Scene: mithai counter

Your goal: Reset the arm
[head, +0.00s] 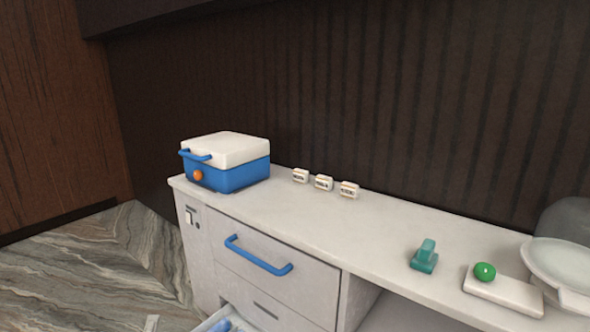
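Neither of my grippers shows in the head view, and no arm can be made out for certain. A small pale piece (152,323) is cut off at the bottom edge, and I cannot tell what it is. The white counter (300,215) runs from the left middle to the lower right. A blue box with a white lid (226,162) stands on its left end, lid down, with an orange knob (197,175) on the front.
Three small white labelled blocks (323,183) stand along the back. A teal object (424,257), a green ball on a white slab (503,290) and a white dish (560,268) are at right. The upper drawer (262,268) is shut; a lower drawer (208,324) is partly open, with something blue inside.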

